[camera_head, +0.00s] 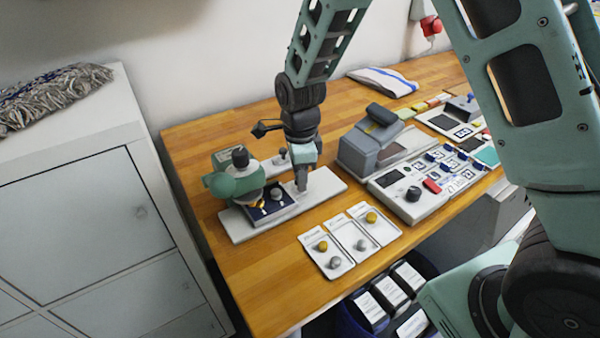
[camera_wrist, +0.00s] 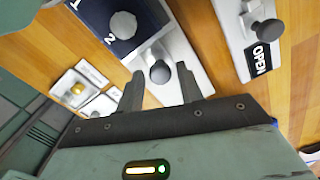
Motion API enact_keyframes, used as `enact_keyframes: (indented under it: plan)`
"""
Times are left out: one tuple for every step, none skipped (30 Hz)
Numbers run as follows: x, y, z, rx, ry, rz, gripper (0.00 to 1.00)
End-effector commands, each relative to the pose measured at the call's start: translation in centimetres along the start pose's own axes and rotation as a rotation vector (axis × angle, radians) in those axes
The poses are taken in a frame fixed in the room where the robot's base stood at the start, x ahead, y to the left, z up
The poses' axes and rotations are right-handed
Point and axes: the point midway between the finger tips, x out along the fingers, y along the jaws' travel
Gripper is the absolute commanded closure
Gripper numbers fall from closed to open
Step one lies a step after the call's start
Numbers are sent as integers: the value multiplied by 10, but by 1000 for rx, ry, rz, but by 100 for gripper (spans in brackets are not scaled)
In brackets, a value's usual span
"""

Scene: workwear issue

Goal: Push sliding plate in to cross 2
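The sliding plate (camera_head: 264,213) is dark blue with a round grey knob on top, and sits at the foot of a green press (camera_head: 233,180) on a white base (camera_head: 238,232). In the wrist view the plate (camera_wrist: 98,14) shows a "2" beside its knob; no cross is legible. A grey ball-ended knob (camera_wrist: 160,71) stands on the pale strip at the plate's near end. My gripper (camera_head: 302,188) points down just right of the plate. In the wrist view its fingers (camera_wrist: 162,88) are apart, with the ball-ended knob showing between the tips; contact cannot be told.
A lever on a panel marked "OPEN" (camera_wrist: 259,60) stands beside the plate. Cards with yellow and grey snaps (camera_head: 350,240) lie in front. A control box (camera_head: 410,190) and a grey device (camera_head: 368,150) stand to the right. Bare wood lies at the front left.

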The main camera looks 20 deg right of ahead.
Motion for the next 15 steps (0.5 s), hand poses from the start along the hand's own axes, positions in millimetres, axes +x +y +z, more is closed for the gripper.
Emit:
enact_keyframes:
  plan:
    - [0, 0, 0, 0, 0, 0, 78]
    - [0, 0, 0, 0, 0, 0, 87]
    - [0, 0, 0, 0, 0, 0, 98]
    - [0, 0, 0, 0, 0, 0, 100]
    - [0, 0, 0, 0, 0, 0, 100]
    - [0, 0, 0, 0, 0, 0, 100]
    - [0, 0, 1, -1, 0, 0, 100]
    - [-1, 1, 3, -1, 0, 0, 100]
    - [-1, 3, 7, -3, 0, 1, 100]
    - [-2, 4, 11, -4, 0, 1, 100]
    - [-2, 6, 16, -5, 0, 2, 100]
    - [-2, 9, 23, -5, 0, 2, 100]
    - [-2, 11, 27, -6, 1, 2, 100]
    - [-2, 13, 32, -6, 1, 2, 100]
    - [-2, 15, 37, -5, 0, 2, 100]
